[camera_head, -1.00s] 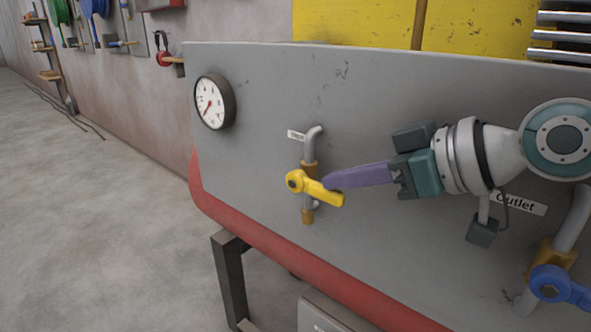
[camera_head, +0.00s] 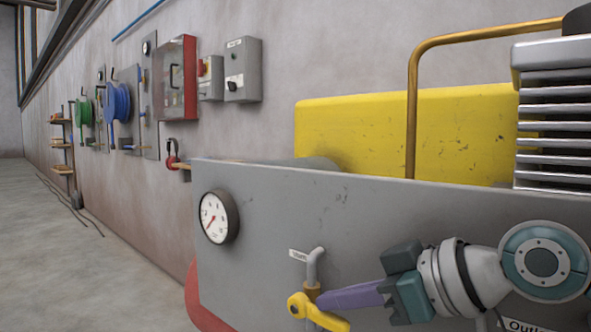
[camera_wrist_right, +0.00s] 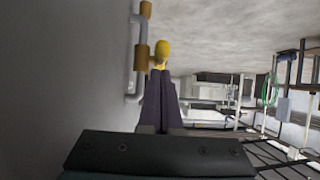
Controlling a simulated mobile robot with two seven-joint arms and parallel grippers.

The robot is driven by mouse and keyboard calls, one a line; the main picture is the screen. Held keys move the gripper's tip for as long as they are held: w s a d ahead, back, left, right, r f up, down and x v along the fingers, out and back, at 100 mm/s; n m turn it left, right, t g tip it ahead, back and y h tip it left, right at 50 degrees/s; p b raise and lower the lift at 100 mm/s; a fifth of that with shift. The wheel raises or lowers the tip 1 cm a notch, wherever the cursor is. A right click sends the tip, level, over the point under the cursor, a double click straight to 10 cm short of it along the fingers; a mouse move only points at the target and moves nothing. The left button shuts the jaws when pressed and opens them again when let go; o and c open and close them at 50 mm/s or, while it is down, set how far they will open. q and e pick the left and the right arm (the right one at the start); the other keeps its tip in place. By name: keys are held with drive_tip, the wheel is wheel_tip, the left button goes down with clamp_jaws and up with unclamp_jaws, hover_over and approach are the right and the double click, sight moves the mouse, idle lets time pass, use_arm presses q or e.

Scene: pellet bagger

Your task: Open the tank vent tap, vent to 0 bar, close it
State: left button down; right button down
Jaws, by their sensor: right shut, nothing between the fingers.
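The vent tap's yellow lever (camera_head: 328,319) is low in the head view, set across its upright grey pipe (camera_head: 313,268) and sloping down to the right. A small vent label (camera_head: 298,254) is beside the pipe. The lever also shows end-on in the right wrist view (camera_wrist_right: 161,53). My right gripper (camera_head: 323,299) is shut and empty, its purple fingertips at the lever; contact is unclear. The round gauge (camera_head: 218,217) is on the grey tank (camera_head: 270,215); its red needle points lower left, and its numbers are too small to read. My left gripper is out of view.
The Outlet label (camera_head: 527,326) is at the lower right edge. A yellow panel (camera_head: 400,130), a bent brass pipe (camera_head: 412,100) and a finned metal block (camera_head: 560,120) stand behind the tank. Wall boxes (camera_head: 242,70) hang at the back. Floor (camera_head: 110,270) is open at left.

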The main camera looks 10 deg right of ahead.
sight(345, 319)
wheel_tip(345, 319, up, 19)
drive_tip(key=p, duration=0.6)
drive_tip(key=s+a+g+h+p, duration=0.2)
drive_tip(key=s+a+p, duration=0.1)
drive_tip(key=s+p, duration=1.05)
drive_tip(key=s+d+r+m+g+h+p, duration=0.2)
drive_tip(key=s+d+m+h+p, duration=0.15)
drive_tip(key=s+p, duration=0.4)
drive_tip(key=s+d+r+m+g+h+p, duration=0.2)
drive_tip(key=s+d+r+p, duration=0.15)
drive_tip(key=s+p, duration=0.35)
wheel_tip(345, 319, up, 36)
drive_tip(key=s+d+p, duration=0.1)
drive_tip(key=p, duration=3.5)
